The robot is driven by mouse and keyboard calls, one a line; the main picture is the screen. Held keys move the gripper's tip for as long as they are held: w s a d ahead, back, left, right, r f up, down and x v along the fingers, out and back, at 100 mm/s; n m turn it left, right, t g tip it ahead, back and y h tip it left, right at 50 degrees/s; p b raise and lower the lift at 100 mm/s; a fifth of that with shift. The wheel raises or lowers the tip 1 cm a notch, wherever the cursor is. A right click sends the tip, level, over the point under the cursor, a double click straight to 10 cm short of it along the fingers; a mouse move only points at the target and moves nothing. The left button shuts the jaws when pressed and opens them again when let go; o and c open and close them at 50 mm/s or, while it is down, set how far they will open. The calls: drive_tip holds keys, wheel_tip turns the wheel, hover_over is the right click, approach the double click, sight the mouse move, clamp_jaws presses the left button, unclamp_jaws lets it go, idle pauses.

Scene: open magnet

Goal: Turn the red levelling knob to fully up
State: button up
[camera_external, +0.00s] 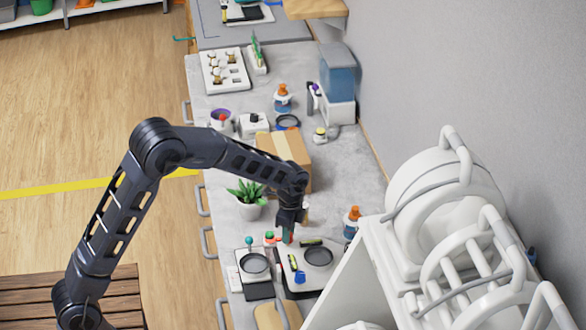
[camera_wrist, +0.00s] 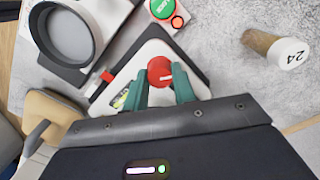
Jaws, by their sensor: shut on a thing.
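The red levelling knob (camera_wrist: 160,71) is round with a white mark on its top. It sits at the corner of a white device with a dark edge (camera_wrist: 130,68). My gripper (camera_wrist: 162,86) has its two teal fingers on either side of the knob and is shut on it. In the external view my gripper (camera_external: 289,236) points down at the near part of the counter, at the edge of the white device with a round dark pan (camera_external: 318,256). The knob is mostly hidden there by the fingers. A yellow-green level vial (camera_wrist: 120,99) lies beside the left finger.
A second device with a round grey pan (camera_wrist: 67,36) stands close by at left. A green button (camera_wrist: 163,8) and a cylinder marked 24 (camera_wrist: 290,54) are near. A potted plant (camera_external: 247,208) and cardboard box (camera_external: 296,148) stand behind.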

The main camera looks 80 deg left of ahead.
drive_tip(key=n, duration=1.4)
drive_tip(key=shift+d+n, duration=0.1)
drive_tip(key=shift+n, duration=0.2)
drive_tip(key=n, duration=0.3)
drive_tip(key=shift+n, duration=0.3)
drive_tip(key=n, duration=0.3)
drive_tip(key=shift+n, duration=0.3)
drive_tip(key=n, duration=0.6)
drive_tip(key=o, duration=1)
